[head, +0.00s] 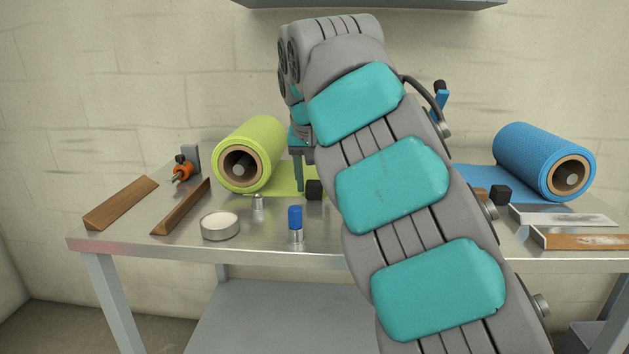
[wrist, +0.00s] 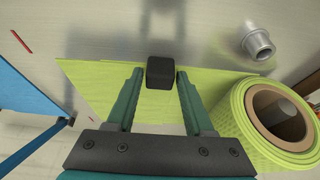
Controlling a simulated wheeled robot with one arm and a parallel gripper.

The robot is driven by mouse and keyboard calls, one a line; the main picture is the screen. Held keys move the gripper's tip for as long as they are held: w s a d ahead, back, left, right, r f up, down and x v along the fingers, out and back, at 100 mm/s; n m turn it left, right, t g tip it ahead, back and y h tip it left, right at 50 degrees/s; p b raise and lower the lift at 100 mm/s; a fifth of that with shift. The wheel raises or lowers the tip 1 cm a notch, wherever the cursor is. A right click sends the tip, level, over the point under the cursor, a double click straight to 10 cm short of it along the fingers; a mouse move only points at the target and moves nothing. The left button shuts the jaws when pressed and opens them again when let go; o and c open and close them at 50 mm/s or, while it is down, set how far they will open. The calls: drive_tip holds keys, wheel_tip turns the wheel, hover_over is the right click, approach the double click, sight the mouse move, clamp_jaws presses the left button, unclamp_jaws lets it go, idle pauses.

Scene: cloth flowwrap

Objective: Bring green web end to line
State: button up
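The green roll (head: 246,155) lies on the left half of the bench in the head view, and at the right in the wrist view (wrist: 262,112). Its flat green web (wrist: 85,80) runs out under my gripper, and its end edge crosses the wrist view. A black block (wrist: 160,72) sits at that edge; it also shows in the head view (head: 314,190). My gripper (wrist: 158,76) is open, pointing down over the web, one finger on each side of the block with small gaps. Whether the fingers touch the web is unclear. A short red mark (wrist: 22,41) lies on bare metal.
A blue roll (head: 540,160) with its web and another black block (head: 501,195) are at the right. A silver weight (head: 258,203), blue-capped bottle (head: 295,223), white round tin (head: 220,226) and wooden wedges (head: 120,203) stand left of my arm. My arm hides the bench's middle.

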clamp_jaws()
idle(1.0)
